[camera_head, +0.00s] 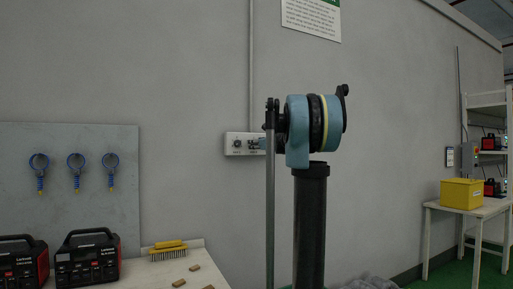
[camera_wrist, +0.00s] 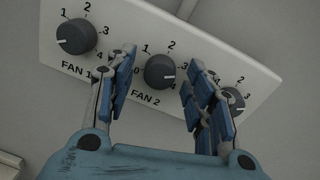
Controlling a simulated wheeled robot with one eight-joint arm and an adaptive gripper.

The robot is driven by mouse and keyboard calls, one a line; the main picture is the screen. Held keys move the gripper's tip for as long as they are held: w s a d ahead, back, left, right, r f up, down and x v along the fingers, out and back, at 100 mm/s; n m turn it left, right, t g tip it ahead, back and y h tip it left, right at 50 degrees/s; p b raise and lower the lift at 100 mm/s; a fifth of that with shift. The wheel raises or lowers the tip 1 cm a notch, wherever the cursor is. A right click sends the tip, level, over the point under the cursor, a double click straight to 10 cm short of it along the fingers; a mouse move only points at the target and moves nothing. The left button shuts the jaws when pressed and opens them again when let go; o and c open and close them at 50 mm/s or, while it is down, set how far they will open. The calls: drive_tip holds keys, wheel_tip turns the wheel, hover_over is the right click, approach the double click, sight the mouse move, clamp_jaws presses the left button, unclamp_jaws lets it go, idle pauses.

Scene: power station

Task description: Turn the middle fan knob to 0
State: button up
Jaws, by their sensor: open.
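A white switch panel (camera_wrist: 205,62) carries a row of black knobs and is tilted in the wrist view. The middle knob (camera_wrist: 159,69), labelled FAN 2, has a ring of numbers around it. Its pale pointer mark seems to face right, around 3 or 4; I cannot tell exactly. My gripper (camera_wrist: 157,60) is open, with one blue-padded finger on each side of the middle knob. Whether they touch it I cannot tell. In the head view the panel (camera_head: 234,144) is on the wall, and my gripper (camera_head: 256,144) is at its right part, mostly hidden by my arm.
The FAN 1 knob (camera_wrist: 76,36) is left of the left finger. The right knob (camera_wrist: 233,98) is partly covered by the right finger. A conduit (camera_head: 251,60) runs up the wall. A table with power boxes (camera_head: 88,257) and a yellow brush (camera_head: 168,250) stands lower left.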

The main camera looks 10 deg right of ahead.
drive_tip(key=shift+c, duration=0.6)
drive_tip(key=c, duration=1)
